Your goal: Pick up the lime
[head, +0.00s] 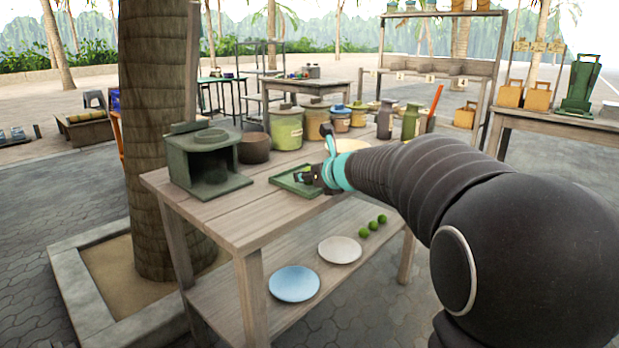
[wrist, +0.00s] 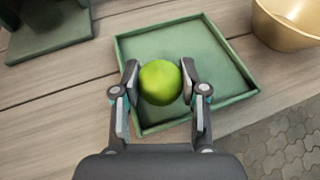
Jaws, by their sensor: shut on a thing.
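The lime (wrist: 160,83) is a round yellow-green fruit in the middle of the wrist view. My gripper (wrist: 160,85) is shut on it, with one finger against its left side and one against its right. The lime is over the near part of a square green tray (wrist: 215,45); I cannot tell if it touches the tray's floor. In the head view my gripper (head: 312,178) is at the green tray (head: 288,182) on the wooden table (head: 225,215), and it mostly hides the lime there.
A green box-like stove (head: 205,160) stands left of the tray. Several lidded pots (head: 286,128) line the table's back. A tan bowl (wrist: 290,20) is right of the tray. The lower shelf holds a blue plate (head: 294,284), a white plate (head: 340,250) and green limes (head: 373,225).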

